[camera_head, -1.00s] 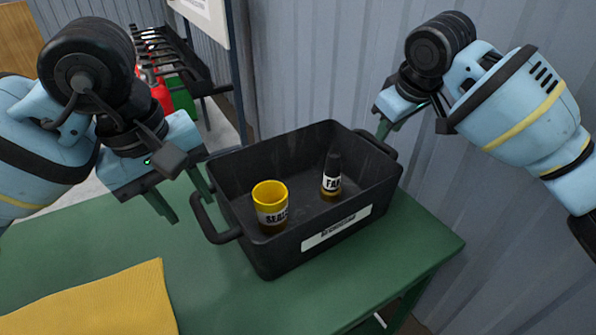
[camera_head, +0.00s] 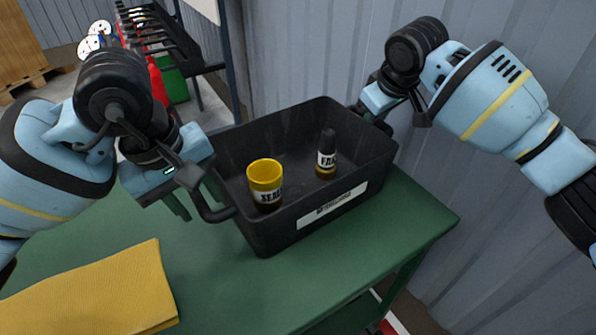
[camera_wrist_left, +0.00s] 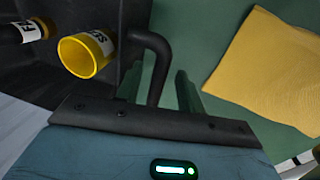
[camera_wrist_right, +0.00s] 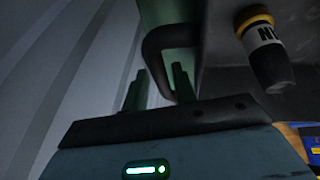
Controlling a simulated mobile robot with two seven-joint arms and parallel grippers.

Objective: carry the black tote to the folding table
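The black tote (camera_head: 275,232) stands on a green-topped table (camera_head: 235,290), with a handle at each end. Inside it stand a yellow cup (camera_head: 265,180) with a white label and a dark bottle (camera_head: 327,155) with a white label. My left gripper (camera_head: 195,200) is open at the tote's left handle (camera_wrist_left: 153,60), which also shows beside its finger in the left wrist view. My right gripper (camera_wrist_right: 158,88) is open, its fingers apart on either side of the far right handle (camera_wrist_right: 152,50). I cannot pick out a folding table.
A yellow cloth (camera_head: 95,290) lies on the table at the front left. A corrugated wall (camera_head: 300,50) rises close behind the tote. A dark rack (camera_head: 160,40) with red extinguishers and a wooden pallet (camera_head: 40,80) stand at the back left. The table's front middle is clear.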

